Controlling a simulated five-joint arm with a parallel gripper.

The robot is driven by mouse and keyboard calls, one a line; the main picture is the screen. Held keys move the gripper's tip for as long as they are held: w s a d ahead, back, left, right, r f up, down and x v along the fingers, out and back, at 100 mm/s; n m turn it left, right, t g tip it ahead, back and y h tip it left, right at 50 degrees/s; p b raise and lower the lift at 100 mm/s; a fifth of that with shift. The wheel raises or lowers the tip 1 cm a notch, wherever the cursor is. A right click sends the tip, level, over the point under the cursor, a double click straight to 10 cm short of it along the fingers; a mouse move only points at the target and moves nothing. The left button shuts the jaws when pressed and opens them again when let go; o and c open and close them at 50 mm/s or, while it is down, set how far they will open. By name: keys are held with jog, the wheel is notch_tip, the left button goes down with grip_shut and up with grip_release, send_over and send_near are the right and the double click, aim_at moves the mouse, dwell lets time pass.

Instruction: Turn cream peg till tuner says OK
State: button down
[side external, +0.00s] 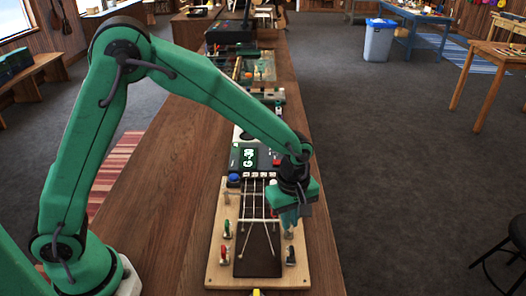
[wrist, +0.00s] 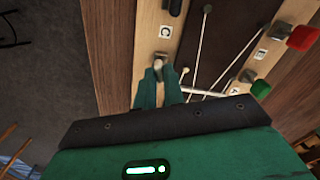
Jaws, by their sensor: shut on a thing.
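The wooden tuning board (side external: 216,272) lies on the bench with a dark fretboard strip and pale strings. My gripper (side external: 290,218) is low over the board's right side. In the wrist view my gripper's fingers (wrist: 161,72) are closed around the top of a pale peg (wrist: 160,58), next to a tile marked C. The fingers hide part of this peg, and its cream colour is not clear.
A red peg (wrist: 303,38), a green peg (wrist: 261,89) and a black peg (wrist: 175,6) stand around the strip. A blue button (side external: 233,177) and a red button (side external: 277,164) are near the tuner. The bench's left side is clear.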

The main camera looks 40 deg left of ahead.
jog(key=shift+n, duration=0.4)
jog(key=c, duration=1.5)
grip_release()
jog(key=shift+r, duration=0.1)
notch_tip(320, 180, up, 7)
jog(key=shift+r, duration=0.35)
jog(key=shift+a, duration=0.1)
